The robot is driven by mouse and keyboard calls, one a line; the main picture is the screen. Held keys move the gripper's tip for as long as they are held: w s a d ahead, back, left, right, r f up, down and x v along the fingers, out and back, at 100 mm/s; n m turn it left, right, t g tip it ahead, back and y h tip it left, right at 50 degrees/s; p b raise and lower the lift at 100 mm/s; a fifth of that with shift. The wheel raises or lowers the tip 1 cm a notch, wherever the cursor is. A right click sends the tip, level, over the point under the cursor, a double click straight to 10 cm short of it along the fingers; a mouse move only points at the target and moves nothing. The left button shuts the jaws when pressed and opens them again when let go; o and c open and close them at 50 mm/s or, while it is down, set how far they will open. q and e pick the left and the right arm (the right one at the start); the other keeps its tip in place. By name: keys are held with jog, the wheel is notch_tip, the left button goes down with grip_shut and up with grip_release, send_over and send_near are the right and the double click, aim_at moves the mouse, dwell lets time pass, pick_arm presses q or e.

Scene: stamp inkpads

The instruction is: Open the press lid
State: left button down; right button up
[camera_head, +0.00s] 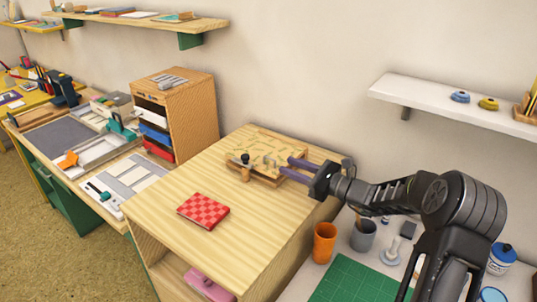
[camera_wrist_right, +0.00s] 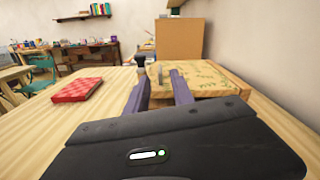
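The wooden press (camera_head: 262,180) lies on the light wood table, and its flat lid (camera_head: 275,149) is covered with a small leaf-like pattern. The lid lies low over the press; whether a slight gap shows is too small to tell. A dark knob (camera_head: 245,158) sits at the press's left side, and it also shows in the right wrist view (camera_wrist_right: 141,61). My right gripper (camera_head: 298,168) reaches in from the right at the press. Its two purple fingers (camera_wrist_right: 159,82) are apart at the lid's near edge, with no clear grip on it. My left gripper is out of view.
A red checkered block (camera_head: 203,211) lies left of the press with clear tabletop between. A wooden drawer cabinet (camera_head: 190,110) stands behind left. An orange cup (camera_head: 324,242), a grey cup (camera_head: 363,235) and a green mat (camera_head: 350,280) are on the lower right surface.

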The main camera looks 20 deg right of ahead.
jog(key=shift+w+a+f, duration=0.1)
jog(key=shift+w+a, duration=0.1)
jog(key=shift+w, duration=0.2)
jog(key=x, duration=0.7)
grip_shut()
jog(key=shift+d, duration=0.1)
dwell(1.1)
